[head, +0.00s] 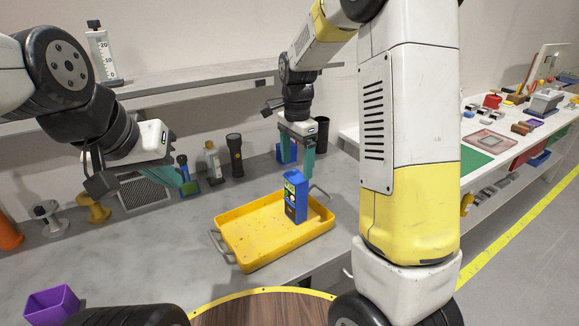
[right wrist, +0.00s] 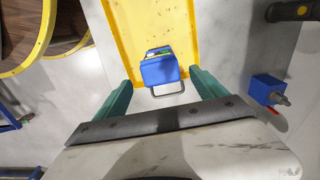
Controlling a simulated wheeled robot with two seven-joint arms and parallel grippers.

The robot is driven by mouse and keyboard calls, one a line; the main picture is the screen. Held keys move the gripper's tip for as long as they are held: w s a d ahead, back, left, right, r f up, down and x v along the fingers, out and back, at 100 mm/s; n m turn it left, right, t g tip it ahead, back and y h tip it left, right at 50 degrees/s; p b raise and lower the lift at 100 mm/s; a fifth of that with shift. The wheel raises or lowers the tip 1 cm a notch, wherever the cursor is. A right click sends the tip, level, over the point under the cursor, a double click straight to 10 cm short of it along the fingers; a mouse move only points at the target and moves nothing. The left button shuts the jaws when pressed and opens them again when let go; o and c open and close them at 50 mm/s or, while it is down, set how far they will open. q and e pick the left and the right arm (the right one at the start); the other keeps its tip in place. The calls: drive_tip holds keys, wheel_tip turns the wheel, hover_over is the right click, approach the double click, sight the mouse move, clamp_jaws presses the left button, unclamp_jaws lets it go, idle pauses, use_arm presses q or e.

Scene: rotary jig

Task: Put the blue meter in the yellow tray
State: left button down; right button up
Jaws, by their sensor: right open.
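The blue meter (head: 295,197) stands upright inside the yellow tray (head: 250,262), near the tray's right end, in the head view. In the right wrist view the meter (right wrist: 160,70) shows from above, at the handle end of the tray (right wrist: 118,32). My right gripper (head: 297,165) is open above and behind the meter, its green fingers apart; in the right wrist view the meter lies between and beyond the fingertips, with no contact visible. My left gripper (head: 182,178) hangs over the back left of the bench; its finger gap is not clear.
A black flashlight (head: 235,155), a bottle (head: 213,162) and spools (head: 95,209) stand along the back of the bench. A blue block (head: 287,152) is behind the right gripper. A purple cup (head: 52,305) is at front left. Bare bench lies left of the tray.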

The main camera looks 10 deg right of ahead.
drive_tip(key=shift+s+r, duration=0.1)
drive_tip(key=shift+r, duration=0.35)
drive_tip(key=s+d+r+n+t, duration=0.1)
drive_tip(key=s+r+n+t, duration=0.1)
drive_tip(key=s, duration=0.5)
drive_tip(key=s+d+r+n+t+y, duration=0.1)
drive_tip(key=s+r+n+t, duration=0.1)
drive_tip(key=s+r+n, duration=0.3)
drive_tip(key=s+d+r+n+t+y, duration=0.1)
drive_tip(key=s+r+n, duration=0.3)
drive_tip(key=s, duration=0.6)
drive_tip(key=shift+r+n+t, duration=0.15)
drive_tip(key=shift+n+t, duration=0.45)
drive_tip(key=shift+n, duration=0.5)
